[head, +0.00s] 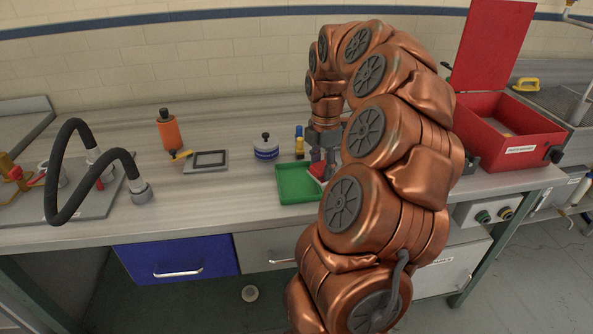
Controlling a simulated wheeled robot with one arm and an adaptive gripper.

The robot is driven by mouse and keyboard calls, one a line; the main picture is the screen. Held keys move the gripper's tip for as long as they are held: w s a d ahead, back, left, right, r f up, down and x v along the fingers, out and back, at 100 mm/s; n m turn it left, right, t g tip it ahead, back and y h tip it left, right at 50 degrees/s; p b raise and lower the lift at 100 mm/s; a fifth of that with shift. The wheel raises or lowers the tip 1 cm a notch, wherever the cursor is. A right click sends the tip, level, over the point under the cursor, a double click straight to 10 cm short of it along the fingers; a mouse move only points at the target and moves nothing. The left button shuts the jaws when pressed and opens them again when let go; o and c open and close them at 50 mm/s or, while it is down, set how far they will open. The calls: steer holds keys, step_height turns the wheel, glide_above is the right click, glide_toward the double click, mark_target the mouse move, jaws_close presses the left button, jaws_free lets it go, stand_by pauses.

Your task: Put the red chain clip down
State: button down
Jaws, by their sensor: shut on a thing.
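My gripper (322,160) points down over the right part of a green tray (290,186) on the workbench. A red piece, the red chain clip (317,170), shows at its fingertips, and the gripper is shut on it. The clip is at the tray's right rear side, partly hidden by the fingers and my arm. I cannot tell whether it touches the tray. My arm also hides the tray's right front corner.
Behind the tray stand a blue and white round weight (265,150) and a small yellow and blue bottle (299,145). A red open box (505,135) is right.

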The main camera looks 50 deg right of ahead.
steer(key=p, duration=0.1)
glide_above(297, 183)
steer(key=shift+s+d+f, duration=0.1)
steer(key=shift+s+f, duration=0.05)
steer(key=shift+f, duration=0.15)
steer(key=shift+w+f, duration=0.2)
steer(key=shift+f+p, duration=0.4)
steer(key=shift+f, duration=1.2)
steer(key=shift+f, duration=0.15)
steer(key=c, duration=0.6)
jaws_free()
step_height(297, 183, up, 12)
steer(key=shift+r+b, duration=0.15)
steer(key=shift+b, duration=0.7)
